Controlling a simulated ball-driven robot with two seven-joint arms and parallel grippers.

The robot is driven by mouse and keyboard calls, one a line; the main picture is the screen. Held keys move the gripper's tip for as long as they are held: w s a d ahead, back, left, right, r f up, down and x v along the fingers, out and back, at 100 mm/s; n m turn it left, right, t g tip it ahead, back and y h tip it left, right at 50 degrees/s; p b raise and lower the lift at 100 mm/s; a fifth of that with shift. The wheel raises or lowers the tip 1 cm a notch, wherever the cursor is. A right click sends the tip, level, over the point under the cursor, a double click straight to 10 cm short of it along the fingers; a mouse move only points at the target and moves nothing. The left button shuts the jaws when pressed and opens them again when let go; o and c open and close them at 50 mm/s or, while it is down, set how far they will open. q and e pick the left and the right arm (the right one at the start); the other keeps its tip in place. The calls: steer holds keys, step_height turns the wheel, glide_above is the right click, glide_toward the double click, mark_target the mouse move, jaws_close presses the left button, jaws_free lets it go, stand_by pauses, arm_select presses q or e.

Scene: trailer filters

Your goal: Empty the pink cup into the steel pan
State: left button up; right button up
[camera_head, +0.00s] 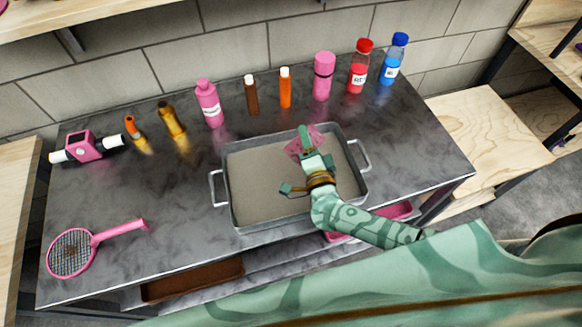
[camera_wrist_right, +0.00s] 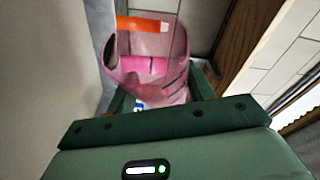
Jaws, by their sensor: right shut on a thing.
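The steel pan (camera_head: 262,185), a grey rectangular tray with a handle at each end, sits in the middle of the dark counter. My right gripper (camera_head: 306,143) is over the pan's back right part, shut on the translucent pink cup (camera_head: 292,147). The cup also shows in the right wrist view (camera_wrist_right: 150,84), held between the green fingers. That view is rolled far over, and the cup looks strongly tilted. Orange and pink shapes show through its wall. I cannot tell whether anything is in it. The pan's visible floor looks bare. My left gripper is not in view.
Several bottles line the back, including a pink bottle (camera_head: 209,104), a red bottle (camera_head: 359,68) and a blue bottle (camera_head: 394,60). A pink racket (camera_head: 72,252) lies front left, near a pink device (camera_head: 85,146). The counter right of the pan is clear.

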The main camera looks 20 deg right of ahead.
steer(key=shift+s+a+r+n+t+b, duration=0.15)
steer(key=shift+a+r+n+t+b, duration=0.2)
steer(key=shift+n, duration=0.45)
steer(key=shift+s+a+r+n+t+b, duration=0.15)
steer(key=shift+s+a+n+t+b, duration=0.2)
steer(key=shift+n, duration=0.45)
steer(key=shift+a+r+n+t+b, duration=0.3)
steer(key=shift+n+t, duration=0.2)
steer(key=shift+n, duration=0.3)
stand_by(1.9)
stand_by(0.5)
